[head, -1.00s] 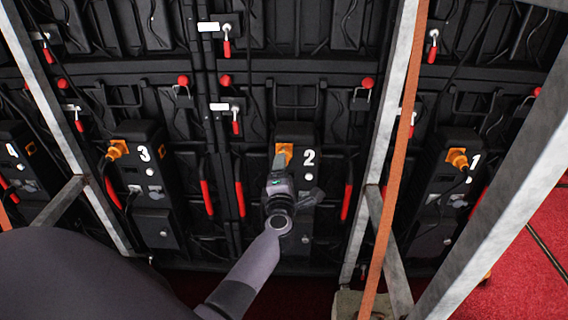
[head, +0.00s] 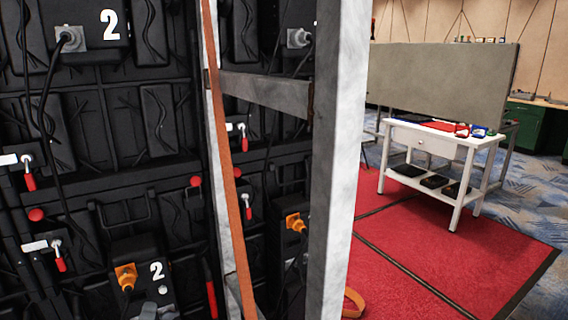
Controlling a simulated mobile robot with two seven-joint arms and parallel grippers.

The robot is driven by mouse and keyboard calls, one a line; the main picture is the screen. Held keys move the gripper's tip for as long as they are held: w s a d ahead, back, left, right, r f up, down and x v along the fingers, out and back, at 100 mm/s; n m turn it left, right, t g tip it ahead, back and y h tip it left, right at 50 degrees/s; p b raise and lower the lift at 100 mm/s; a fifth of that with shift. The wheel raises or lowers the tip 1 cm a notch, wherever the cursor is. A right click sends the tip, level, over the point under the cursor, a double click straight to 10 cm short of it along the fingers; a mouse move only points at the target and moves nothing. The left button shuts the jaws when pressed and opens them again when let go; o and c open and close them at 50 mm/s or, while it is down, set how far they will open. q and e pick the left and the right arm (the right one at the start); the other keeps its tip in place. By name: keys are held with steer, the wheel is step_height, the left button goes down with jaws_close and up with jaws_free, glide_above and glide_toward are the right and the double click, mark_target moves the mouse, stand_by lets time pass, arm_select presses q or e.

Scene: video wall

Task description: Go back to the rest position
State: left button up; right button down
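Neither of my grippers shows in the head view, and no part of my arms is clearly in view. The black video wall back (head: 165,195) fills the left half. A lower unit marked 2 (head: 157,271) has an orange plug (head: 126,277) in it. Its lower part is cut off by the bottom edge. An upper unit marked 2 (head: 108,24) has a grey plug (head: 71,39) with a black cable. Another orange plug (head: 296,222) sits further right, behind the metal frame.
A metal upright (head: 338,150) and an orange strap (head: 228,170) stand close in front of the wall. At the right, a white table (head: 440,137) with small items stands on a red carpet (head: 440,260). Open carpet lies before it. A grey partition (head: 440,75) is behind.

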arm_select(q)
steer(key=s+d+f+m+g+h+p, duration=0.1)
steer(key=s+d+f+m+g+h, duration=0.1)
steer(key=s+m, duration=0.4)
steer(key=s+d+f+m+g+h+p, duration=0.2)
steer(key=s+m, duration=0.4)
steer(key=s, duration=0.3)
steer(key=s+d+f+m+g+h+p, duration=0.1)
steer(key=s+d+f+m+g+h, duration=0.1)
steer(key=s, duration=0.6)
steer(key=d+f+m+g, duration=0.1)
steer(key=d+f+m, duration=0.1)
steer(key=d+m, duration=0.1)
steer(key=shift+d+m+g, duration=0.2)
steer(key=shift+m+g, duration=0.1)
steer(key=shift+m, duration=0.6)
